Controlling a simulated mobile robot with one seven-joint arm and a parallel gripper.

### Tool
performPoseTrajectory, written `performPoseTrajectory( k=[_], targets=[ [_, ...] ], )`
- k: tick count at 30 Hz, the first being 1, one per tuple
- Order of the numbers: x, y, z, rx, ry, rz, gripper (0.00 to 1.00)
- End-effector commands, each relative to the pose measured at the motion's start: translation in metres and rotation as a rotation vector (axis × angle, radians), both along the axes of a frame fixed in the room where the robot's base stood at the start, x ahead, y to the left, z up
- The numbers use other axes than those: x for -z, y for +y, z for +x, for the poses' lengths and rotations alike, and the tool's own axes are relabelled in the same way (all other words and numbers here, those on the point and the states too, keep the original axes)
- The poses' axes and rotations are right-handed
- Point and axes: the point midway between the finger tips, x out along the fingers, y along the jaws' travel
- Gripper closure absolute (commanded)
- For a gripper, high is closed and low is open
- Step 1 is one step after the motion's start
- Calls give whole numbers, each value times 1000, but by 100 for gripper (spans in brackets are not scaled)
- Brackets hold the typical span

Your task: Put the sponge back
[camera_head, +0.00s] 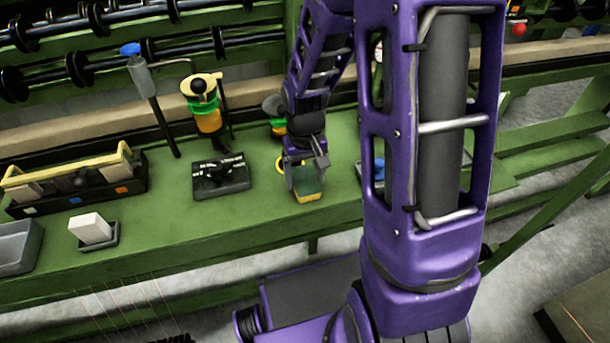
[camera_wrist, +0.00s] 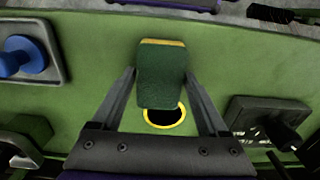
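The sponge is a green block with a yellow layer. In the head view the sponge (camera_head: 307,180) is under my gripper (camera_head: 306,165), over the green bench. In the wrist view the sponge (camera_wrist: 162,75) lies between the fingertips of my gripper (camera_wrist: 161,72). Both fingers meet its sides, and it looks gripped. I cannot tell whether it touches the bench. A yellow ring around a dark opening (camera_wrist: 165,125) is partly hidden behind the sponge; the yellow ring also shows in the head view (camera_head: 279,165), just left of my gripper.
On the bench (camera_head: 160,225), a black tray (camera_head: 222,184) with a dark part stands left of my gripper. Further left are a white block (camera_head: 91,227) on a small dark tray and a black caddy (camera_head: 60,198). A blue knob (camera_wrist: 12,62) sits on a grey tray (camera_wrist: 45,48).

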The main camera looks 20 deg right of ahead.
Motion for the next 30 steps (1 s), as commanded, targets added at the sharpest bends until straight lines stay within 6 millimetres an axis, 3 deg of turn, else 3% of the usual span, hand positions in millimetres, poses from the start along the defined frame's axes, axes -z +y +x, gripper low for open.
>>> performPoseTrajectory(
  k=[3,14,30],
  targets=[
    [0,0,0,0,0,0,4],
    [-8,0,0,0,-1,0,4],
    [-109,0,1,1,-4,0,4]
  ],
)
